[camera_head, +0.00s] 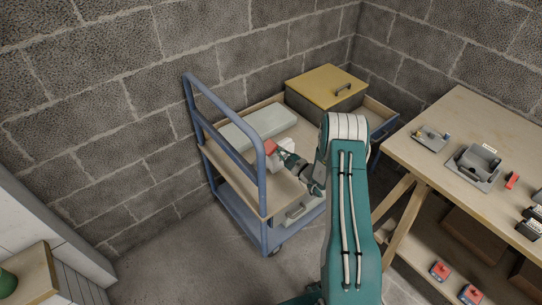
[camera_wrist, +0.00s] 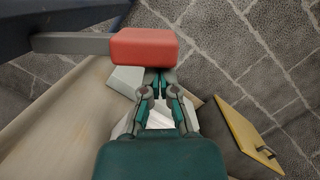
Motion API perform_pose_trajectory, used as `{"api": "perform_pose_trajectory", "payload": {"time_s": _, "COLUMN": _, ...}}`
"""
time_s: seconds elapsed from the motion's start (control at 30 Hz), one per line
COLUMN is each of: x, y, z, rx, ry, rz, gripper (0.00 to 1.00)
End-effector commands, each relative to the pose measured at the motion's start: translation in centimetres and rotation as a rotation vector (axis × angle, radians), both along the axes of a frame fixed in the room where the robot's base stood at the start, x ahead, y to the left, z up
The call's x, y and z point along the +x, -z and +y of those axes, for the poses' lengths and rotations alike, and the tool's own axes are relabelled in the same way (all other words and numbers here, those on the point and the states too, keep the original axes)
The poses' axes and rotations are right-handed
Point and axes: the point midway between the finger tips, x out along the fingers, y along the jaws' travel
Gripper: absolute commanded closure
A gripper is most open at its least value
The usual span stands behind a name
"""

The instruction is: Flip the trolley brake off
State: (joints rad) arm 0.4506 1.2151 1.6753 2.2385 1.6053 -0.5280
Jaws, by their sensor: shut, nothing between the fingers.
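The trolley (camera_head: 258,180) has a blue frame and stands against the block wall. Its brake lever has a red grip (camera_head: 270,146) near the top of the near blue post. In the wrist view the red grip (camera_wrist: 145,47) sits on a grey bar (camera_wrist: 75,43) that runs left to a dark blue part. My gripper (camera_head: 282,151) is shut and empty, right beside the red grip. In the wrist view my gripper (camera_wrist: 158,75) has its fingertips at the lower edge of the red grip; I cannot tell whether they touch it.
On the trolley's top deck are a long pale grey box (camera_head: 258,127) and a yellow-lidded box (camera_head: 325,86) with a handle. A wooden workbench (camera_head: 455,130) with several small parts stands at the right. Floor is clear left of the trolley.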

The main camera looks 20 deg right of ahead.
Motion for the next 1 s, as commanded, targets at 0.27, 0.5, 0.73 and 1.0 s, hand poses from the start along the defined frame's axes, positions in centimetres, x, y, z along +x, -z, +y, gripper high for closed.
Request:
{"api": "perform_pose_trajectory", "payload": {"time_s": 0.27, "x": -0.3, "y": -2.5, "z": 2.1, "rx": -0.256, "ry": -0.004, "rz": -0.08, "gripper": 1.0}}
{"api": "perform_pose_trajectory", "payload": {"time_s": 0.5, "x": -0.7, "y": -3.8, "z": 3.0, "rx": -0.433, "ry": -0.002, "rz": -0.137, "gripper": 1.0}}
{"api": "perform_pose_trajectory", "payload": {"time_s": 0.73, "x": -1.0, "y": -4.4, "z": 3.7, "rx": -0.488, "ry": -0.002, "rz": -0.155, "gripper": 1.0}}
{"api": "perform_pose_trajectory", "payload": {"time_s": 1.0, "x": -1.2, "y": -4.8, "z": 4.5, "rx": -0.489, "ry": -0.003, "rz": -0.155, "gripper": 1.0}}
